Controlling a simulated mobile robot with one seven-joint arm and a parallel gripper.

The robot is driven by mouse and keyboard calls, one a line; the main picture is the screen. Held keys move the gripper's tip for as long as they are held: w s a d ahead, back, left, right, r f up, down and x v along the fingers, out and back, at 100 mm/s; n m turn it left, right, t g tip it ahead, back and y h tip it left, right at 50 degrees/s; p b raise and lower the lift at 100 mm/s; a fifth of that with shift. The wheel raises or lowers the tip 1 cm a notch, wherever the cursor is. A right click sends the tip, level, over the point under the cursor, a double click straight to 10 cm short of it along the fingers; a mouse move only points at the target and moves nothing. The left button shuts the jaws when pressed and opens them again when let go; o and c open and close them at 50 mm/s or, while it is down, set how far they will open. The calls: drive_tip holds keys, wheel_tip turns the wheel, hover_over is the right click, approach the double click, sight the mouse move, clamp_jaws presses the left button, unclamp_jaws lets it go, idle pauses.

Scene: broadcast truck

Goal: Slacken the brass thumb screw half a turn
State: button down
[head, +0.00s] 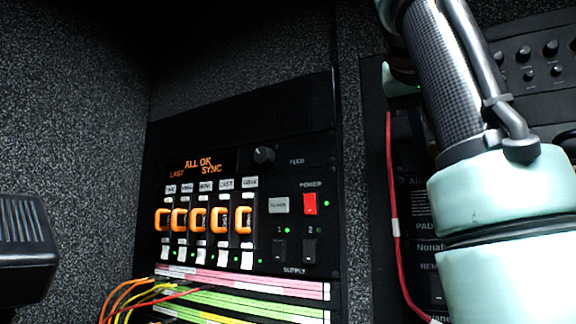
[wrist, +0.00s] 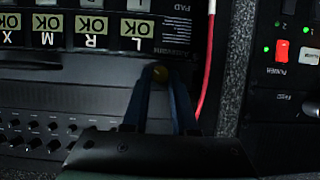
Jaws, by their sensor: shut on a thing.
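The brass thumb screw (wrist: 160,73) shows in the wrist view as a small, dim yellowish knob at the lower edge of a black labelled panel. My gripper (wrist: 161,80) has its blue fingers closed around it, one on each side. The fingers hide much of the screw, so its turn angle cannot be told. In the head view my arm covers the right side, and neither the screw nor my gripper shows there.
A red cable (wrist: 209,70) runs close beside the fingers; it also shows in the head view (head: 393,200). A rack unit with orange-handled modules (head: 201,220) and a red power switch (head: 310,204) stands left of my arm. Small knobs (wrist: 33,143) line another panel.

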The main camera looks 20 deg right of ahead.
drive_tip(key=n+h+b, duration=0.3)
drive_tip(key=n, duration=0.4)
drive_tip(key=f+n+g+h+b, duration=0.1)
drive_tip(key=n+h+b, duration=0.2)
drive_tip(key=n, duration=0.4)
drive_tip(key=n+h+b, duration=0.3)
drive_tip(key=n, duration=0.3)
drive_tip(key=shift+w+a+f+n+g+h, duration=0.25)
drive_tip(key=shift+w+f+n+g+h, duration=0.05)
drive_tip(key=shift+f+n+h, duration=0.1)
drive_tip(key=shift+r, duration=0.2)
idle(0.5)
drive_tip(key=c, duration=1.2)
unclamp_jaws()
drive_tip(key=o, duration=0.5)
drive_tip(key=shift+d+f, duration=0.1)
drive_tip(key=shift+d, duration=0.1)
drive_tip(key=shift+a, duration=0.15)
